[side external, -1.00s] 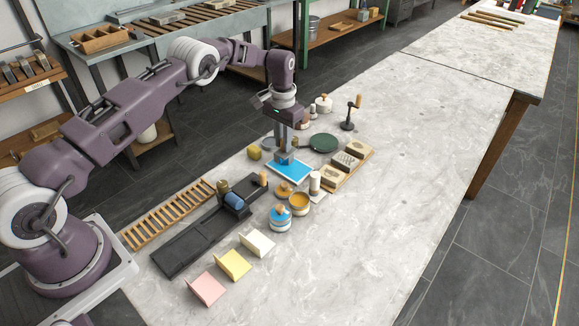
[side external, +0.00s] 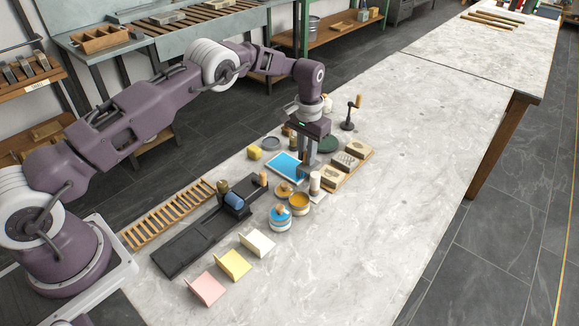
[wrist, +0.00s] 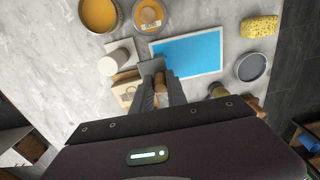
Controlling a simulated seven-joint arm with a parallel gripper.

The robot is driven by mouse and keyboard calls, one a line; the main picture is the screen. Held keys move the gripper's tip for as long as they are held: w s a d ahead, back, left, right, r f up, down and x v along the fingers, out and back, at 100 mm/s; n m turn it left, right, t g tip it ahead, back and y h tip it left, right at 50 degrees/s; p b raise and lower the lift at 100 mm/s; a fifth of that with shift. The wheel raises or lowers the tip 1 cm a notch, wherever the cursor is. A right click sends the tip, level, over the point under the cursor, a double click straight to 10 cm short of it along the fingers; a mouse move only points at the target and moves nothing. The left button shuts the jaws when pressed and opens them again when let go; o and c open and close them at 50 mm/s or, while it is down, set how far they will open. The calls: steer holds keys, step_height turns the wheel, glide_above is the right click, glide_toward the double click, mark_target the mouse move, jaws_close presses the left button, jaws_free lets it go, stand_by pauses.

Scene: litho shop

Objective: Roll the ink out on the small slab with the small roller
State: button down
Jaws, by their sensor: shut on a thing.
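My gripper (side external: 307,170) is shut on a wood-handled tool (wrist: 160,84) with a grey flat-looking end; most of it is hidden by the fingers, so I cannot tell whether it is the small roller. The small slab (side external: 284,168) is pale-edged with an even-looking blue face, and shows in the wrist view (wrist: 188,50). The tool's grey end is at the slab's near left corner in the wrist view; contact is unclear.
A white cylinder (side external: 315,183) and an orange-filled tin (side external: 299,203) stand close to the slab. A yellow sponge (side external: 254,152) and a grey dish (side external: 270,143) lie on its other side. Carved blocks (side external: 345,162) are to the right. The tabletop's right side is clear.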

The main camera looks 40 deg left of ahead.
steer(key=a, duration=1)
steer(key=shift+w+a, duration=0.1)
steer(key=shift+a, duration=0.05)
steer(key=shift+r, duration=0.15)
step_height(320, 180, up, 3)
steer(key=shift+f, duration=0.1)
stand_by(0.5)
